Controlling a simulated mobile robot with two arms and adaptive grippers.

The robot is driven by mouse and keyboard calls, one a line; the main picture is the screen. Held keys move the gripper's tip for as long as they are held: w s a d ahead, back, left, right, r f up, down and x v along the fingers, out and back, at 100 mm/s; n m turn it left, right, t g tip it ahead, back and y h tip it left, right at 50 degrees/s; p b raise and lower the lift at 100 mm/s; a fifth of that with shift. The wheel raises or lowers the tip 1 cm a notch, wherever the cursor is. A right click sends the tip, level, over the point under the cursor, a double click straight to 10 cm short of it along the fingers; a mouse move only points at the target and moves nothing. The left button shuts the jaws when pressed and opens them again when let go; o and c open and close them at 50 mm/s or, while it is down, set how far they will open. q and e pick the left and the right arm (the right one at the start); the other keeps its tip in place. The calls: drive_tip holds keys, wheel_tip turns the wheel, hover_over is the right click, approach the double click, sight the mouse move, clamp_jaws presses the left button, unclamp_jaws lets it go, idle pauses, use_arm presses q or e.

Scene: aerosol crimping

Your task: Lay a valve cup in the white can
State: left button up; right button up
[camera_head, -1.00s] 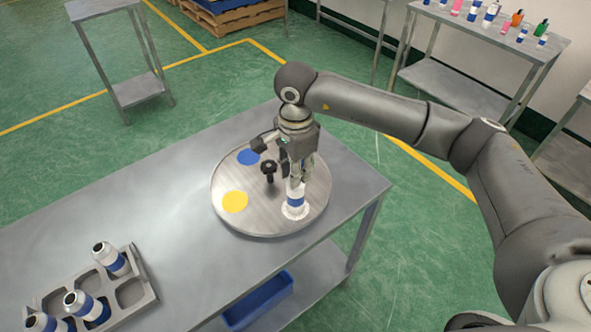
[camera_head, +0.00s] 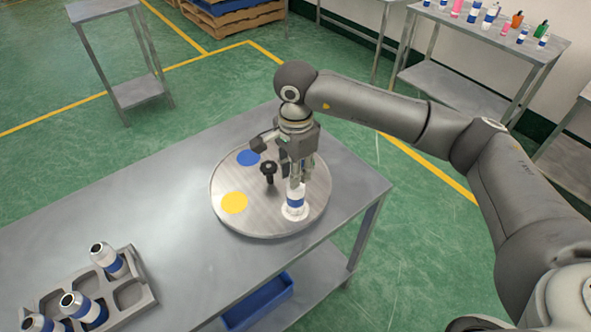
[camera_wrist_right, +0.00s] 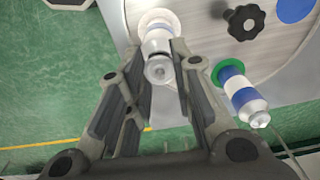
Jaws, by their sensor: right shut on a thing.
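The white can (camera_head: 295,207) with a blue band stands upright on the turntable (camera_head: 262,228), on its right front part. My right gripper (camera_head: 298,182) points down directly over the can. In the right wrist view, the right gripper's fingers (camera_wrist_right: 160,52) are shut around a small silvery piece (camera_wrist_right: 158,69), which looks like the valve cup. It lines up with the top of the white can (camera_wrist_right: 157,26). Whether the cup touches the can's mouth cannot be told. My left gripper is not in view.
A black knob (camera_head: 268,171) rises at the turntable's centre. A second blue-banded can (camera_wrist_right: 238,90) stands on a green spot beside the gripper. A grey tray (camera_head: 141,295) with several cans sits at the table's front left. A blue bin (camera_head: 258,303) is below.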

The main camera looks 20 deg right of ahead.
drive_tip(key=shift+b, duration=0.4)
idle(0.3)
drive_tip(key=o, duration=0.7)
drive_tip(key=o, duration=0.6)
drive_tip(key=shift+r, duration=0.15)
drive_tip(key=shift+r+p, duration=1.3)
drive_tip(key=shift+r, duration=2.1)
